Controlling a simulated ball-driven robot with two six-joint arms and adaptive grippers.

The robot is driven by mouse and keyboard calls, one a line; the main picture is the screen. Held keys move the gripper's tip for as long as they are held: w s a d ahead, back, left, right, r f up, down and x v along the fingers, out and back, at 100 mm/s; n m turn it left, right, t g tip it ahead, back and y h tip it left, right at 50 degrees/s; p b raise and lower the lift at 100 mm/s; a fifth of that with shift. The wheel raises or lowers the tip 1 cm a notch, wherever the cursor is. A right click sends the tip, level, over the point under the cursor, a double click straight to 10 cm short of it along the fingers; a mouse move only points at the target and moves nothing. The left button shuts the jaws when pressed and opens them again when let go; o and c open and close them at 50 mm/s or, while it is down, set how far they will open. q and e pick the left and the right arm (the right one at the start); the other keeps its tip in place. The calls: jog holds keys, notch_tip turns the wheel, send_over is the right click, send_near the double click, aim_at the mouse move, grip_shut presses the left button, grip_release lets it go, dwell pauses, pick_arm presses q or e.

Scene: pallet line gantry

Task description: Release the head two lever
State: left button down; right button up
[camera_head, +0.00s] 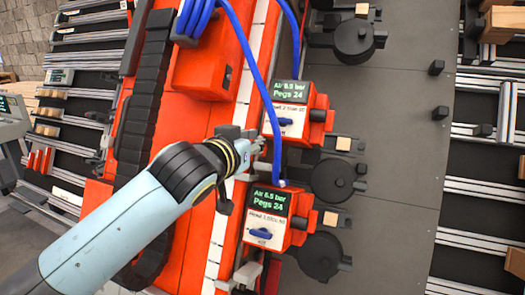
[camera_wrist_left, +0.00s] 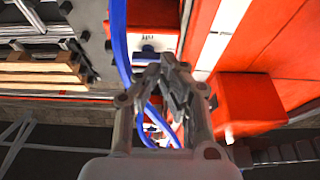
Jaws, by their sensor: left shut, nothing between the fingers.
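The upper red head unit (camera_head: 297,103) carries a label reading "Head 2" and a small blue lever (camera_head: 285,122) on its white front panel. My left gripper (camera_head: 258,147) is just below and left of that lever, shut and empty. In the left wrist view the shut fingertips (camera_wrist_left: 172,68) are close to a blue lever (camera_wrist_left: 148,48) on a white panel, partly in front of that panel. I cannot tell whether they touch it. My right gripper is in neither view.
A similar lower red unit (camera_head: 266,218), labelled "Head 1", has its own blue lever (camera_head: 259,233). Blue air hoses (camera_head: 262,75) hang beside the upper unit. Black round parts (camera_head: 333,178) stand to the right. The grey plate (camera_head: 405,150) is mostly clear.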

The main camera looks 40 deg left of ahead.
pick_arm(q)
jog(key=p, duration=0.2)
send_over(263, 167)
jog(key=w, duration=0.2)
jog(key=shift+w+a+f, duration=0.15)
jog(key=shift+a+f, duration=0.2)
jog(key=shift+f, duration=0.05)
jog(key=f, duration=0.1)
jog(key=s+f, duration=0.1)
jog(key=shift+s+d+f, duration=0.2)
jog(key=shift+s+f, duration=0.1)
jog(key=shift+f, duration=0.1)
jog(key=shift+s+d+f, duration=0.1)
jog(key=shift+s+f, duration=0.25)
jog(key=shift+s, duration=0.05)
jog(key=shift+f, duration=0.15)
